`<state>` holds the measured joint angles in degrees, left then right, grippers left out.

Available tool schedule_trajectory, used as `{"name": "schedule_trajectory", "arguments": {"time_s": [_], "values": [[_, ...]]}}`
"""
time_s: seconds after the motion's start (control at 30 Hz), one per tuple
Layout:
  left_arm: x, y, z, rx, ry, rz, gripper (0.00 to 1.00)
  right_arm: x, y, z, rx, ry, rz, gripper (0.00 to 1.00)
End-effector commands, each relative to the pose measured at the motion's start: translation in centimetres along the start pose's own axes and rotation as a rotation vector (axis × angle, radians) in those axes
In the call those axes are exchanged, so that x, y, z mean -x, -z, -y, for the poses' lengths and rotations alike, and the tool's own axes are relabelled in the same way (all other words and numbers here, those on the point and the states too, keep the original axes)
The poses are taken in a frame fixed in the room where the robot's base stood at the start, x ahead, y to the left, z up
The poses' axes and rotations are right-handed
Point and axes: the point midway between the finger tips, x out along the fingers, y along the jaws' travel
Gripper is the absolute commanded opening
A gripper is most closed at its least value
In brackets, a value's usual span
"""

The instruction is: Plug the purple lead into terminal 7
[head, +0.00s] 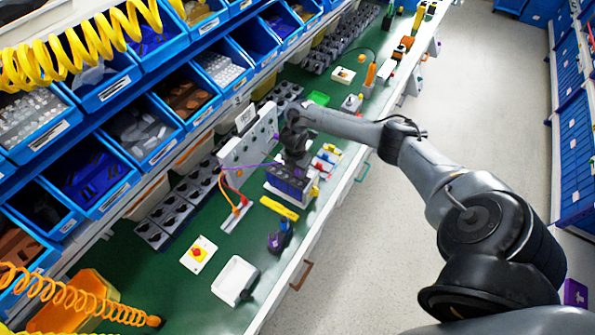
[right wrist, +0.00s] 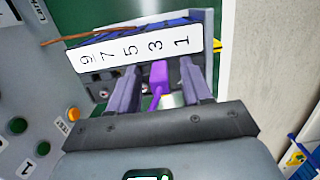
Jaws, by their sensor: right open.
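The terminal block (head: 289,184) stands on the green bench, near the front edge. In the right wrist view its white label strip (right wrist: 137,49) reads 9, 7, 5, 3, 1. My right gripper (head: 294,160) is over the block and points down at it. In the right wrist view the right gripper (right wrist: 158,85) is open, its two fingers on either side of the purple lead's plug (right wrist: 158,76). The plug is close to the label, between numbers 5 and 3; its tip is hidden. The purple lead (head: 245,165) runs left to the upright panel. My left gripper is not in view.
A white upright panel (head: 240,150) stands left of the block, with red and orange leads (head: 237,200) below it. A yellow tool (head: 279,208), a red-knob switch (head: 198,254) and a white tray (head: 235,279) lie nearer. Blue bins (head: 103,180) line the back.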

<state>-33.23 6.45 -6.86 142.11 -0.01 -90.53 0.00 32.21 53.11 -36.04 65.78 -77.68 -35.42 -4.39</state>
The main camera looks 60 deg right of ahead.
Motion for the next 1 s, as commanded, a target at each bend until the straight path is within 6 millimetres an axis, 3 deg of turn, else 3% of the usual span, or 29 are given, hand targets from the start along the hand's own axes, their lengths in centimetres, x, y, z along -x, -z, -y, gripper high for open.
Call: {"name": "schedule_trajectory", "arguments": {"time_s": [0.03,0.37,0.77,1.0], "values": [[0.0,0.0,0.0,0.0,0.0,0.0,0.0,0.0,0.0,0.0,0.0,0.0,0.0,0.49],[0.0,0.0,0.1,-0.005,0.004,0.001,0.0,0.0,0.0,0.0,0.0,0.0,0.0,0.0],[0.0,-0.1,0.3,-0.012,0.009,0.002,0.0,0.1,0.0,0.0,0.0,-0.001,0.0,0.0],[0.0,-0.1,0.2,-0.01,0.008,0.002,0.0,1.1,-0.2,-0.1,-0.001,-0.002,0.001,0.0]]}}
